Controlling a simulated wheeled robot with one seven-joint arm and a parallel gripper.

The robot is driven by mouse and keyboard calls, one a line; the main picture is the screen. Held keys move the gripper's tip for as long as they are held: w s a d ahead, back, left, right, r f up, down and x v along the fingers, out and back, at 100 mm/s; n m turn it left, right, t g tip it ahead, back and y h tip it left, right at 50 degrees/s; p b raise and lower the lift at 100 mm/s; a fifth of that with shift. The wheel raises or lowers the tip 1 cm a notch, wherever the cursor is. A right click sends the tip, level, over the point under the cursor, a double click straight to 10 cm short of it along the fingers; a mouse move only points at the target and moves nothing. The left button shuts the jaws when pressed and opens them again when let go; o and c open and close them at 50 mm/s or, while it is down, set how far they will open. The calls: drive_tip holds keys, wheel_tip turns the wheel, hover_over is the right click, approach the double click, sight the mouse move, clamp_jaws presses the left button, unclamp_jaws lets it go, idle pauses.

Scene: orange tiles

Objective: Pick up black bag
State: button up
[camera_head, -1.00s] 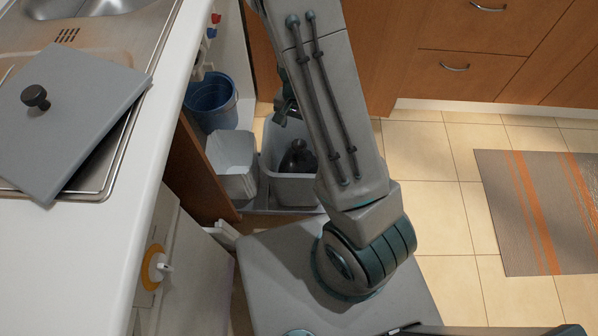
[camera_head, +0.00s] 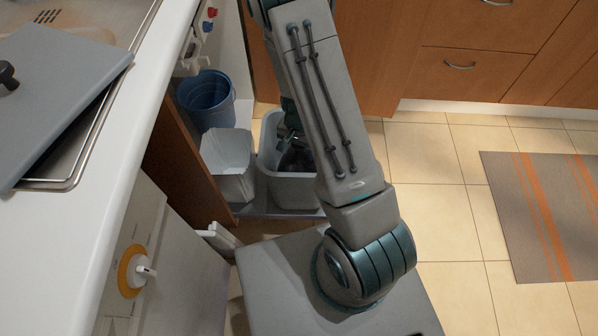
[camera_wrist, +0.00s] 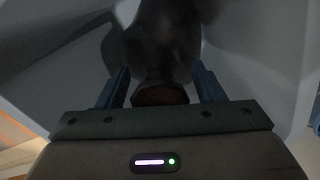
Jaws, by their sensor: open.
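The black bag (camera_wrist: 152,45) is dark and rounded, with a brownish knotted end between my fingers in the wrist view. It lies inside the grey bin (camera_head: 292,191), and in the head view only a dark patch of it (camera_head: 297,160) shows. My gripper (camera_wrist: 161,85) is open, with one finger on each side of the bag's near end. I cannot tell whether the fingers touch it. In the head view my arm reaches down into the bin and hides much of the bag and the bin's right side.
An empty light grey bin (camera_head: 228,168) stands left of the bag's bin, with a blue bucket (camera_head: 207,100) behind. The cupboard door (camera_head: 184,160) and white counter (camera_head: 120,110) edge are close on the left. Open tiled floor (camera_head: 440,215) lies to the right.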

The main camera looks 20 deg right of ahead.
clamp_jaws()
idle(0.3)
